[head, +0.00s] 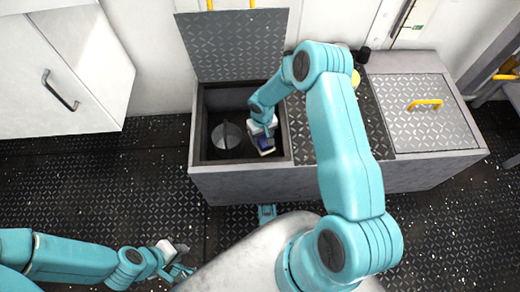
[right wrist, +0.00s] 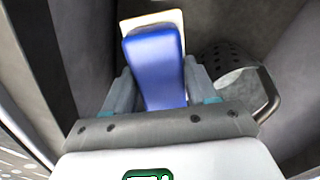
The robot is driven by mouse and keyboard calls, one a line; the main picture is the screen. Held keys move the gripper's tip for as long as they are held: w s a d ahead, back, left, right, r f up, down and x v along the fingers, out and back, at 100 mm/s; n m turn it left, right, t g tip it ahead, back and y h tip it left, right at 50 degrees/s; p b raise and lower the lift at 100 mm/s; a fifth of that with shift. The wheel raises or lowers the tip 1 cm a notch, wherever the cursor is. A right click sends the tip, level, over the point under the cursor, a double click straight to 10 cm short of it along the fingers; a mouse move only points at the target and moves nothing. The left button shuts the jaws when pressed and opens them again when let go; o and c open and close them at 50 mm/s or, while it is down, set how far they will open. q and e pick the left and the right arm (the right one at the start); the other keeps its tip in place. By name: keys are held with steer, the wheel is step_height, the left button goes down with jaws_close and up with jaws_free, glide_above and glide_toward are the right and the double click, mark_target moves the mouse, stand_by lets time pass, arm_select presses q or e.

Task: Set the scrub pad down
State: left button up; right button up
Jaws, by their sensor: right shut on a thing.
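The scrub pad (right wrist: 155,66) has a blue body with a pale cream layer behind it. It also shows small in the head view (head: 264,144). My right gripper (right wrist: 162,88) is shut on the scrub pad, its two fingers on either side of it. In the head view my right gripper (head: 263,132) reaches down into the open compartment (head: 197,135) of the grey deck box, at its right part. Whether the pad touches the compartment floor cannot be told. My left gripper (head: 181,259) is low at the left, away from the box; its fingers look apart and empty.
A grey perforated basket or bucket with a handle (head: 227,136) stands in the left part of the compartment; it shows at right in the wrist view (right wrist: 235,75). The raised patterned lid (head: 230,50) stands behind. A closed lid with a yellow handle (head: 424,103) lies to the right.

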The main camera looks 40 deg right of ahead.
step_height(320, 180, down, 4)
steer(key=shift+f+b, duration=0.25)
steer(key=shift+b, duration=0.2)
step_height(320, 180, down, 4)
steer(key=shift+f+b, duration=0.2)
steer(key=shift+b, duration=0.6)
steer(key=shift+f, duration=0.1)
steer(key=o, duration=1)
steer(key=shift+r+p, duration=0.3)
steer(key=shift+r, duration=0.05)
step_height(320, 180, up, 12)
steer(key=p, duration=0.3)
steer(key=shift+f, duration=0.2)
